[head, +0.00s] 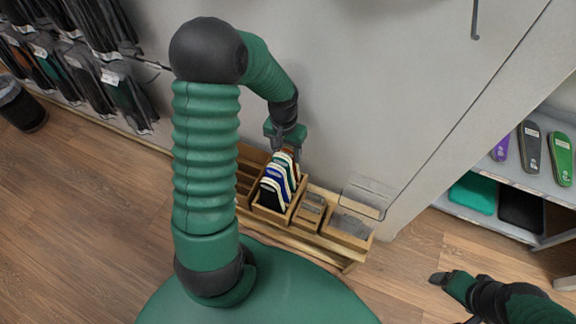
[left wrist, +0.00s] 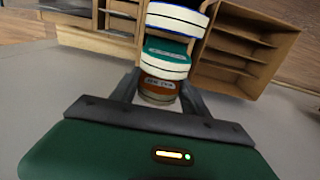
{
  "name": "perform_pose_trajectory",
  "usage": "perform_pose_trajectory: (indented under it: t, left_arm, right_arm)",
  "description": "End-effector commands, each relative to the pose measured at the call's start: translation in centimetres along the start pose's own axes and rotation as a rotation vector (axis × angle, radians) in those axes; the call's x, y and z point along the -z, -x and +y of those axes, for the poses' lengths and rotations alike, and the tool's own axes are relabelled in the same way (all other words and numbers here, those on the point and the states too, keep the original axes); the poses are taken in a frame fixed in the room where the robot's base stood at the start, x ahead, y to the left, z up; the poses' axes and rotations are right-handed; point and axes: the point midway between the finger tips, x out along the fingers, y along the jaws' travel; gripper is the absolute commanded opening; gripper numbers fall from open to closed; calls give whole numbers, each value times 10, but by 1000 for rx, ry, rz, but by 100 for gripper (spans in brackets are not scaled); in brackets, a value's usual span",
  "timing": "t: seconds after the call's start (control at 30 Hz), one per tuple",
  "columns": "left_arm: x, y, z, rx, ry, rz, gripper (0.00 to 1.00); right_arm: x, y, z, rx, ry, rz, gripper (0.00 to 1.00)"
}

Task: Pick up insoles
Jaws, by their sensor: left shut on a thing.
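Several insoles (head: 276,187) stand upright in a row in a wooden box on a low wooden rack against the wall. They have dark, blue, white and green faces. My left gripper (head: 286,150) is over the back end of this row. In the left wrist view my left gripper (left wrist: 158,88) is shut on a brown-orange insole (left wrist: 158,87), with one finger on each side of it. A green insole (left wrist: 166,58) and a blue-edged white insole (left wrist: 176,20) stand just beyond it. My right gripper (head: 440,279) is over the floor at lower right, away from the insoles; its jaw opening is unclear.
The wooden rack (head: 335,258) has smaller compartments and a clear holder (head: 364,197) to the right. Shelves (head: 556,190) with more insoles are at far right. Packets hang at upper left above a dark bin (head: 22,108). The wooden floor is clear.

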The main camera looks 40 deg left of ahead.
Motion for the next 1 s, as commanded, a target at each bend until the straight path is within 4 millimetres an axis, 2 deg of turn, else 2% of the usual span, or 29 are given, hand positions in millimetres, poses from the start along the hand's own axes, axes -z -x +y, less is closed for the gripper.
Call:
perform_pose_trajectory:
  t: [0.17,0.4,0.5,0.6,1.0]
  left_arm:
    - [0,8,0,0,0,2,0]
    - [1,66,3,2,0,5,0]
    - [1,86,4,1,0,4,0]
    - [1,97,4,1,1,2,0]
    - [0,100,4,0,0,0,0]
  right_arm:
    - [1,4,0,0,0,0,80]
    - [8,32,0,0,0,0,80]
    - [10,40,0,0,0,0,80]
    - [10,43,0,0,0,0,80]
    - [10,43,0,0,0,0,80]
